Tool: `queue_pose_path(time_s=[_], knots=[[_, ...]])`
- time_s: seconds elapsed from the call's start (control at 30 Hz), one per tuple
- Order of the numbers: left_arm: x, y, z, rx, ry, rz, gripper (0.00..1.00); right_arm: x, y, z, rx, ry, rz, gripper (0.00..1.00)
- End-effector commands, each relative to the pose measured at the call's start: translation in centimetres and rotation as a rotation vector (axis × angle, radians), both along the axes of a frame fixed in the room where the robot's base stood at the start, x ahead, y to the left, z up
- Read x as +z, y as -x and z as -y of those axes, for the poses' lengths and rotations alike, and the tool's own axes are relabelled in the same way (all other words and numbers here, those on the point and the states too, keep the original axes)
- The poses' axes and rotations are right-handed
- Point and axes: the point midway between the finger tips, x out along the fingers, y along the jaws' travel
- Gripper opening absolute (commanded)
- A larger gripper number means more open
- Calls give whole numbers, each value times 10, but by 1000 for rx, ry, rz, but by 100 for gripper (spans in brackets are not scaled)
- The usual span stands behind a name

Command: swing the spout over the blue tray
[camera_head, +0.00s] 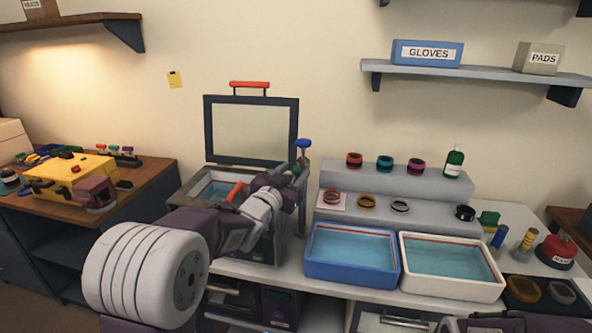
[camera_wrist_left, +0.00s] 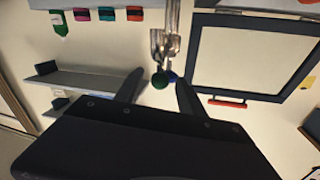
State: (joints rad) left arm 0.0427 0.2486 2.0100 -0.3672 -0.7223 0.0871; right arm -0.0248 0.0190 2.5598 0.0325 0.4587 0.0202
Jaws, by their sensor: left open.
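The spout's metal post with a blue knob (camera_head: 304,144) stands at the right side of the open-lidded tank (camera_head: 205,183), left of the blue tray. The blue tray (camera_head: 350,279) holds water and sits on the bench. My left gripper (camera_head: 292,178) is at the post, partly hiding it. In its wrist view, the open fingers (camera_wrist_left: 158,88) lie on either side of the knobs; contact is unclear. My right gripper is out of view.
A white tray (camera_head: 452,291) of water adjoins the blue tray. Behind them a stepped grey stand (camera_head: 390,184) holds several coloured rings and a green bottle (camera_head: 454,161). The tank's raised lid frame (camera_head: 250,101) has a red handle. A yellow case (camera_head: 70,177) is on the left table.

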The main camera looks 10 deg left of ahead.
Motion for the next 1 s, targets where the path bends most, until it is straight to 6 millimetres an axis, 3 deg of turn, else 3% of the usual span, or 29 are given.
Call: queue_pose_path(time_s=[0.13,0.4,0.57,0.6,1.0], knots=[[0,-16,3,0,1,-1,46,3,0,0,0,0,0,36],[0,-18,4,0,1,0,46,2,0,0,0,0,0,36],[0,-18,3,1,1,0,5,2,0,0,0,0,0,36],[0,-18,3,1,1,-1,0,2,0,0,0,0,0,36],[0,-18,3,0,1,-1,0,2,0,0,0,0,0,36]])
